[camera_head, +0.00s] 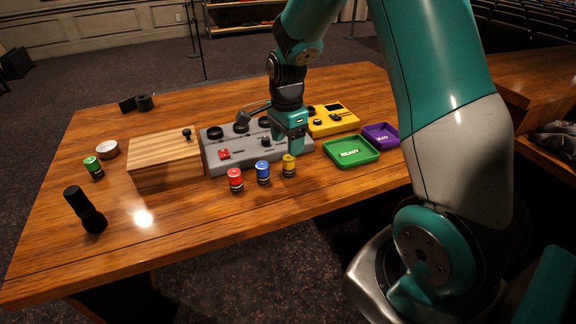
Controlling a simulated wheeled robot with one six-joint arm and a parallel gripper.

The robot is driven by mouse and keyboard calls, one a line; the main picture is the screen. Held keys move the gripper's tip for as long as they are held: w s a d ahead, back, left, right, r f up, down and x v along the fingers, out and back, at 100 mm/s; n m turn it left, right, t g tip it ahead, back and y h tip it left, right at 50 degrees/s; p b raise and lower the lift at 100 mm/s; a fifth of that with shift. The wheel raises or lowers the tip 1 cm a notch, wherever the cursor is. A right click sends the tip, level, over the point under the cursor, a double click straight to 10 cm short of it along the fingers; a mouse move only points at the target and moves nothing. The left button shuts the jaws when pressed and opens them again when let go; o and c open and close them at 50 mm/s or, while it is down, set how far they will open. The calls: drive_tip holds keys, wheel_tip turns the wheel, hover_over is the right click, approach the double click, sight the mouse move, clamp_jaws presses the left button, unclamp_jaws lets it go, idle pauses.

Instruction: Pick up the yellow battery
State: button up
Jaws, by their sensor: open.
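The yellow battery (289,168) stands upright on the wooden desk, at the right end of a short row with a blue battery (263,176) and a red battery (235,182). My gripper (291,146) is open and points down just above the yellow battery, in front of the grey mixing panel. The fingertips are small and dark here, and I cannot tell whether they reach around the battery's top.
A wooden box (165,158) stands left of the grey panel (215,158). A green tray (352,152), a purple tray (381,135) and a yellow device (333,122) are to the right. The front desk area is clear.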

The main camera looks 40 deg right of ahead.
sight(289, 166)
drive_tip(key=f, duration=0.8)
drive_tip(key=shift+s+d+p, duration=0.1)
drive_tip(key=shift+s+p, duration=0.15)
drive_tip(key=shift+p, duration=0.1)
drive_tip(key=c, duration=1.1)
